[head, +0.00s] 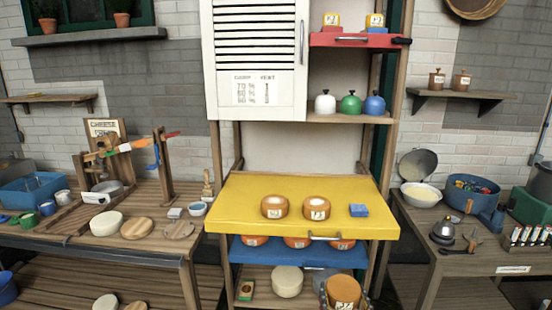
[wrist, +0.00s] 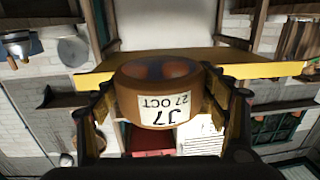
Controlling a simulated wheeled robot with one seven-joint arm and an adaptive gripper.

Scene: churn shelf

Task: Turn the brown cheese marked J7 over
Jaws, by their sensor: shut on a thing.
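The brown cheese marked J7 (wrist: 135,105) is held between the two fingers of my gripper (wrist: 160,95) in the wrist view. Its white label reads J7, 27 OCT and is upside down in that picture, as is the room behind it. In the head view the cheese (head: 343,286) shows at the bottom edge, with my gripper (head: 343,297) around it, in front of the shelf unit. Its lower part is cut off by the frame.
A blue shelf (head: 265,257) below holds several orange cheeses. A pale cheese (head: 287,281) stands lower. Workbenches flank the unit.

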